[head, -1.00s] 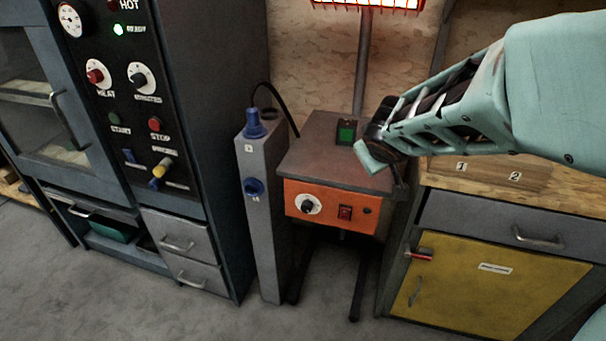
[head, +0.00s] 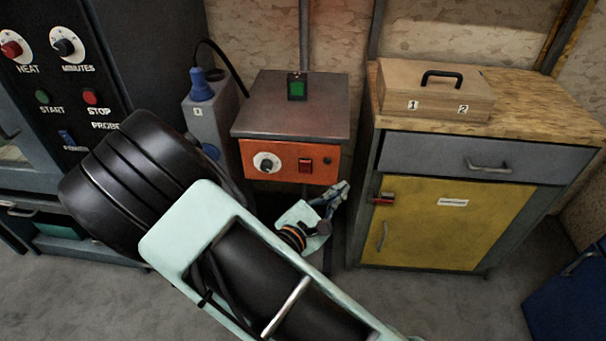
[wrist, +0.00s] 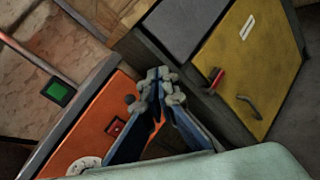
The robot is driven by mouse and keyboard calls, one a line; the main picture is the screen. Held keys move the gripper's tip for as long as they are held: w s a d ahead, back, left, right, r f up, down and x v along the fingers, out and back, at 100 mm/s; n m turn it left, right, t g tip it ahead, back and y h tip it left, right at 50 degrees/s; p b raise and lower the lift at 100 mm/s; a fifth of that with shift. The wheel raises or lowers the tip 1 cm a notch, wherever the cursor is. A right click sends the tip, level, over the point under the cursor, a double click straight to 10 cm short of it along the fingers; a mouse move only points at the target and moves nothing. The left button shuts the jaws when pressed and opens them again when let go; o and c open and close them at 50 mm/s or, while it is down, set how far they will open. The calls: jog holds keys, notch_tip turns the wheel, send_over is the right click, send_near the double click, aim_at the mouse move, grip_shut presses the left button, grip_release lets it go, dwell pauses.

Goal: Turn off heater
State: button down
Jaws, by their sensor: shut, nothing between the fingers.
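The heater's orange front panel (head: 290,176) is below its grey top in the head view, and the panel (wrist: 84,128) also shows in the wrist view. It carries a white-ringed dial (head: 266,162), a red switch (head: 305,165) and a small dark knob. My gripper (head: 342,187) is shut and empty, just below and right of the panel's lower right corner. In the wrist view its fingertips (wrist: 160,76) appear right of the red switch. I cannot tell whether they touch the panel.
A yellow-doored cabinet (head: 428,222) with a red latch stands close on the right, a wooden case (head: 436,92) on top. A grey post with a blue knob (head: 202,84) stands left of the heater. The dark oven unit (head: 90,60) is at far left.

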aim_at(306, 165)
jog(key=s+a+f+n+t+y+b, duration=0.1)
jog(key=s+a+f+n+t+y, duration=0.3)
jog(key=a+n+y, duration=0.4)
notch_tip(306, 165, down, 2)
jog(key=a+n+t, duration=0.1)
jog(key=n, duration=0.3)
jog(key=shift+y, duration=0.3)
jog(key=shift+s+a, duration=0.1)
jog(key=w+b, duration=0.1)
jog(key=w, duration=0.3)
jog(key=w+r+b, duration=0.1)
jog(key=w, duration=0.4)
jog(key=w+b, duration=0.1)
jog(key=w, duration=0.4)
jog(key=shift+d+r, duration=0.2)
jog(key=shift+r, duration=0.1)
jog(key=shift+r, duration=0.1)
